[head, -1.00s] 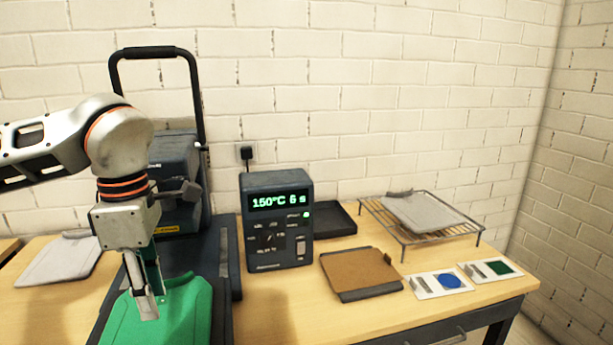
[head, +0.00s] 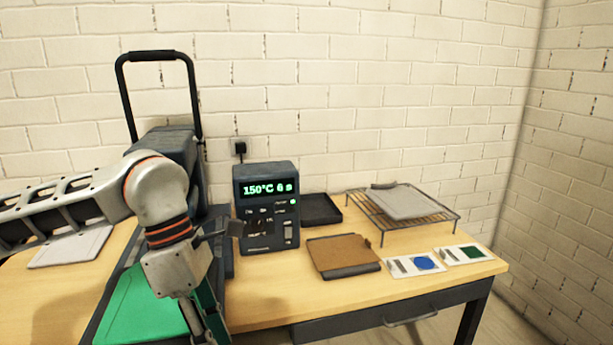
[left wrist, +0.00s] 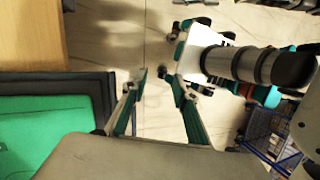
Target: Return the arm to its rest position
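My left arm comes in from the left in the head view, with its gripper (head: 205,328) pointing down at the right front edge of the heat press. The left wrist view shows its two teal-lined fingers (left wrist: 158,78) apart with nothing between them, over bare floor beside the table. A green garment (head: 135,310) lies flat on the press bed, partly hidden behind the gripper; it also shows in the left wrist view (left wrist: 45,140). My right gripper is in neither view.
The heat press (head: 170,150) stands left of a control box (head: 266,208) reading 150°C 6 s. To the right are a brown pad (head: 343,253), a black tray (head: 320,209), a wire rack (head: 425,222) holding a grey garment (head: 403,202), and two sample cards.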

